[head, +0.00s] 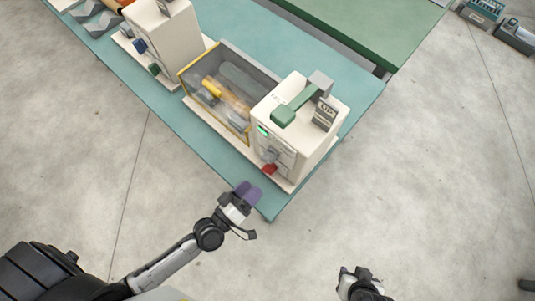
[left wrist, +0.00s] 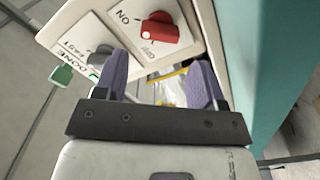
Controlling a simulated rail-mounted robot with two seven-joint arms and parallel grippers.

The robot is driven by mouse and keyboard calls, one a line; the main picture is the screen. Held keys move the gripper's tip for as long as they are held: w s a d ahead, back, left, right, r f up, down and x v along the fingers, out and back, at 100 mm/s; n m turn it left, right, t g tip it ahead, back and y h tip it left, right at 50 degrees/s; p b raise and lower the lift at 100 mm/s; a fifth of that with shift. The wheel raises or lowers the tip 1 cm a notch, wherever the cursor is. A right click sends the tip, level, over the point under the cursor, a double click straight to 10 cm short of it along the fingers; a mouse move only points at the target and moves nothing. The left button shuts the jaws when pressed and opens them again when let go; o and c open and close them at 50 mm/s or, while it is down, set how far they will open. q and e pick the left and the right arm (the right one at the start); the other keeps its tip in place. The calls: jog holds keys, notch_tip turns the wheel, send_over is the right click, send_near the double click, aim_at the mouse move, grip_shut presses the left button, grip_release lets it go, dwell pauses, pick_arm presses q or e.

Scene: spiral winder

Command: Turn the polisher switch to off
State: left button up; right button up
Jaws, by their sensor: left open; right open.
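The polisher (head: 283,112) is a cream box machine near the right end of the teal bench. Its red switch (head: 268,169) is low on the front panel. In the left wrist view the red switch (left wrist: 160,32) is a knob on a white plate, with ON printed on one side and a partly hidden label on the other. My left gripper (head: 247,191), with purple fingers, is open and empty, just below and left of the switch; its fingers also show in the left wrist view (left wrist: 157,78), apart from the knob. My right gripper (head: 358,272) is open over the floor, away from the bench.
A grey knob (left wrist: 100,56) sits beside the red one, near DONE lettering. The bench edge (head: 272,212) is close to my left gripper. The floor in front is clear.

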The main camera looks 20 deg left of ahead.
aim_at(266, 173)
pick_arm(q)
jog(key=x, duration=0.8)
jog(key=shift+w, duration=0.1)
jog(key=shift+c, duration=0.2)
jog(key=c, duration=0.6)
